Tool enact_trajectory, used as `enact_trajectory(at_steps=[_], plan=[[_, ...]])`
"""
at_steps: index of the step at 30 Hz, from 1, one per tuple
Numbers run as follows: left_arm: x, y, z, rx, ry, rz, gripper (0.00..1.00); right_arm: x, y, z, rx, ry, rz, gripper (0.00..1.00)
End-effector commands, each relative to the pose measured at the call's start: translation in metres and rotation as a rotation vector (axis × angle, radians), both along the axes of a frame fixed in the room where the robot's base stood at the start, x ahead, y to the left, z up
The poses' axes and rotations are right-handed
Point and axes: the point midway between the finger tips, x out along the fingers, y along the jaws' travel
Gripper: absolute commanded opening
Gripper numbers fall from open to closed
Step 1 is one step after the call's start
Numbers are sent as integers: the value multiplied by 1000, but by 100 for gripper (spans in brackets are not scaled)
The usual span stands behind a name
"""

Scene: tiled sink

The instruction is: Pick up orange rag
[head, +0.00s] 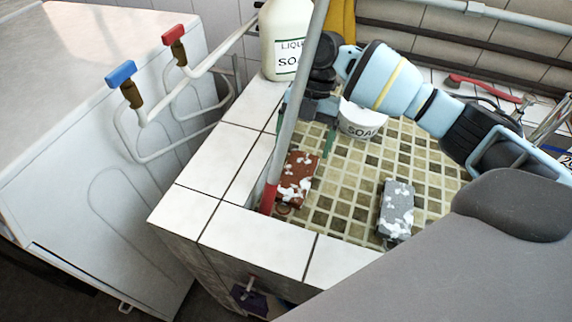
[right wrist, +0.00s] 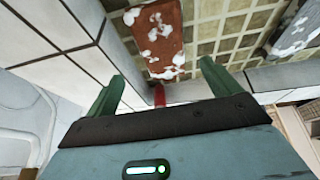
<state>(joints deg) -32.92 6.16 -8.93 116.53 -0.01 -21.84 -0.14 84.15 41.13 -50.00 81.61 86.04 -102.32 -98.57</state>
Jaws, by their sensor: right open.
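The orange rag (head: 296,180) shows as a flat reddish-brown rectangle with white foam-like patches. It lies on the tiled sink floor near the left inner wall. In the right wrist view the rag (right wrist: 162,40) is ahead of the fingertips at the top. My right gripper (head: 310,135) is above and behind the rag in the head view, its body partly hidden by a grey pole. In the right wrist view the right gripper (right wrist: 160,84) has its green fingers spread wide, with nothing held between them. My left gripper is not in view.
A grey foam-spotted piece (head: 397,208) lies on the sink floor to the right. A white soap tub (head: 360,122) and soap bottle (head: 285,45) are close to my right gripper. The red-ended pole (head: 285,130) crosses the white tiled rim (head: 215,155) beside the rag.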

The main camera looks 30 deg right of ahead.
Motion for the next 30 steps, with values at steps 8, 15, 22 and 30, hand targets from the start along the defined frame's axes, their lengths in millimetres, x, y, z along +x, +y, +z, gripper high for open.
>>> enact_trajectory(at_steps=[8, 15, 22, 30], plan=[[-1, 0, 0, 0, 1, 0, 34, -2, 2, -8, -1, 2, 1, 89], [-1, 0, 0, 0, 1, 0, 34, -6, 8, -25, -1, 1, 0, 89], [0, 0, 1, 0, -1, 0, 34, -9, 13, -40, -1, 3, 1, 89], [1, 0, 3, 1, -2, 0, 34, -15, 23, -70, 0, 0, 1, 89]])
